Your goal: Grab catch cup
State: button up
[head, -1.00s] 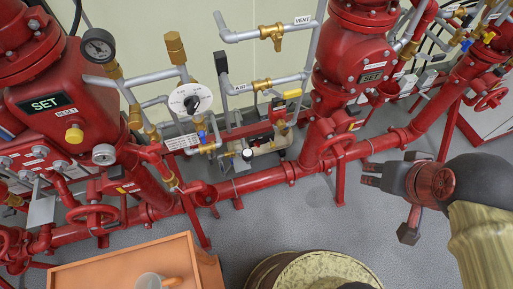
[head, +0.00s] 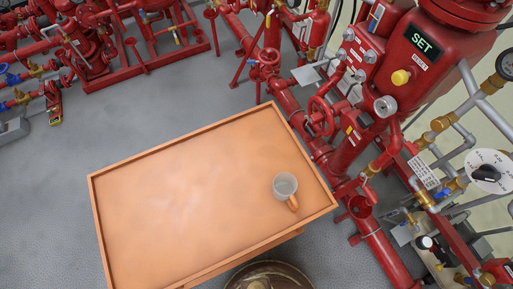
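The handle points down toward the table's near edge. My gripper is not in the head view now, so its state and its place relative to the cup are hidden.
Red pipework with a handwheel (head: 322,115) runs close along the table's right side. A round drum-like object (head: 268,278) stands at the bottom, just below the table. Grey floor (head: 130,125) is open to the left and beyond the table.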

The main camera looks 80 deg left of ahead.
aim_at(285, 184)
jog(key=u, duration=0.5)
jog(key=j+u, duration=0.1)
jog(key=u, duration=1.4)
jog(key=i+u, duration=0.1)
jog(key=u, duration=0.4)
jog(key=k+l+z, duration=0.15)
jog(key=k+l, duration=0.6)
jog(key=k, duration=0.15)
